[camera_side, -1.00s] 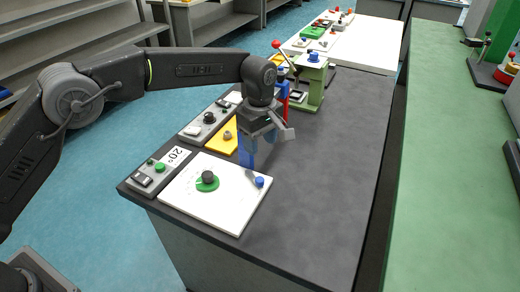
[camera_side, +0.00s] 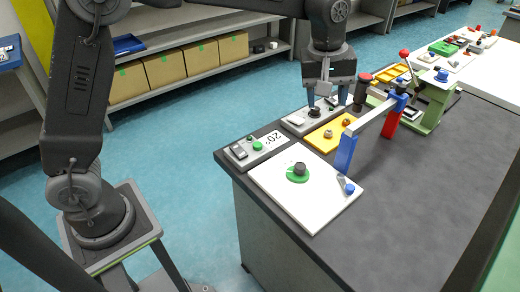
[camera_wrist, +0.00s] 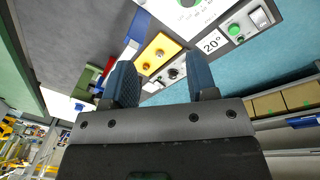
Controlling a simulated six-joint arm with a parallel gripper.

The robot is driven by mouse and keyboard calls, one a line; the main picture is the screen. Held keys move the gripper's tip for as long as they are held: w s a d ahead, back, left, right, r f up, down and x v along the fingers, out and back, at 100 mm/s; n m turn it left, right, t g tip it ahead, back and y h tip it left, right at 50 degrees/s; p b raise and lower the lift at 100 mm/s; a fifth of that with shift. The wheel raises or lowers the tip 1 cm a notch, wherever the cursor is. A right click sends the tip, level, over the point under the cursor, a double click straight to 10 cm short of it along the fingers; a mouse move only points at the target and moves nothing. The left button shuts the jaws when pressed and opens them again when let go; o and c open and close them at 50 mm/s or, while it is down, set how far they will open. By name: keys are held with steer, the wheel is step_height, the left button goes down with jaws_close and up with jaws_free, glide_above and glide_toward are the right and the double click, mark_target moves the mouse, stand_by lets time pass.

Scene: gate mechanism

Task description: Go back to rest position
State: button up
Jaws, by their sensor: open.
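My gripper (camera_side: 327,97) points down with its two blue fingers apart and nothing between them. In the side view it appears over the grey box with a black knob (camera_side: 314,112), left of the gate. Its height above the box is hard to tell. The gate has a pale bar (camera_side: 372,117) running from a blue post (camera_side: 346,153) in front to a red and blue post (camera_side: 390,122) behind. In the wrist view my open gripper (camera_wrist: 162,82) has bare space between its fingers, and part of the gate (camera_wrist: 135,30) shows left of the fingers.
A white board (camera_side: 270,193) with a green-based knob, a 20° control box (camera_side: 250,147) and a yellow plate (camera_side: 322,136) lie along the table's left edge. A green press with a red-knobbed lever (camera_side: 434,95) stands behind the gate. The dark tabletop right of the gate is clear.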

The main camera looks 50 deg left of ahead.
steer(key=s+a+r+m+t, duration=0.1)
steer(key=s+a+r+m, duration=0.25)
steer(key=s, duration=0.35)
steer(key=s+a+r+m+t, duration=0.1)
steer(key=s+a+r+m, duration=0.1)
steer(key=s+a, duration=0.45)
steer(key=s+a+f+m+t, duration=0.1)
steer(key=s+f+m, duration=0.3)
steer(key=s, duration=0.8)
steer(key=shift+s+a+f+t, duration=0.3)
steer(key=shift+f+t, duration=0.1)
steer(key=shift+f, duration=0.05)
